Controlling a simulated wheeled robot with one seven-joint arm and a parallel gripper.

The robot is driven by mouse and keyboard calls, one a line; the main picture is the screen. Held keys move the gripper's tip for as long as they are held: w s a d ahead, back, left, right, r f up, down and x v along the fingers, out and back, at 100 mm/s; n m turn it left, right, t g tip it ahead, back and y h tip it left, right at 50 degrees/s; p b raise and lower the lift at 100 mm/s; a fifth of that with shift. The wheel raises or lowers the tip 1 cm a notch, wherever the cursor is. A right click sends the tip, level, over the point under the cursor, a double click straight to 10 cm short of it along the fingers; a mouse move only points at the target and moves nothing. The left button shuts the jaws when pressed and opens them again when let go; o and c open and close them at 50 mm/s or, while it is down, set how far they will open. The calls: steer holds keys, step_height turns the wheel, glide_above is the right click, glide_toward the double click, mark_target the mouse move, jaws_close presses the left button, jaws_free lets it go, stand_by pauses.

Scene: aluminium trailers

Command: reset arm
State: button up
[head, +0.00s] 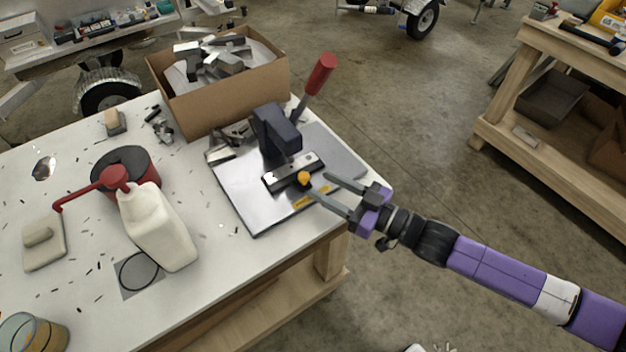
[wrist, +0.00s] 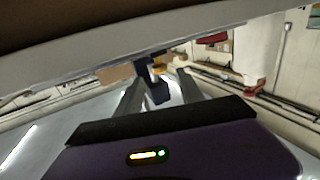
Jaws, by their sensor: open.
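My gripper (head: 322,188) is at the right corner of the white workbench (head: 215,285). Its two grey fingers are spread apart and point left, toward a press tool with a dark head (head: 277,132) and a red handle (head: 321,74). A small orange-yellow knob (head: 304,178) at the front of the press shows just beyond the fingertips. I cannot tell whether a finger touches it. Nothing shows held between the fingers. In the wrist view the two fingers (wrist: 158,92) are also apart, with a dark part of the press between them. My purple arm reaches in from the lower right.
A cardboard box of metal offcuts (head: 215,110) stands behind the press. A wooden shelf bench (head: 560,130) is at the right. The concrete floor between the benches is clear.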

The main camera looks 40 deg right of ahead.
steer(key=shift+v, duration=0.8)
steer(key=a, duration=0.1)
steer(key=s+a+n, duration=0.1)
steer(key=a+r+n+y, duration=0.1)
steer(key=shift+s+a, duration=0.15)
steer(key=s+a+r+m+h, duration=0.1)
steer(key=s+m+h, duration=0.1)
steer(key=s, duration=0.7)
steer(key=s+a+r+m+g+h, duration=0.1)
steer(key=s+a+m+h, duration=0.1)
steer(key=s, duration=0.7)
steer(key=s+a+r+m+h, duration=0.1)
steer(key=s+m+h, duration=0.1)
steer(key=s, duration=0.7)
steer(key=shift+a+r+g+h, duration=0.3)
steer(key=shift+r+g+h, duration=0.1)
steer(key=shift+h, duration=0.5)
steer(key=shift+f, duration=0.1)
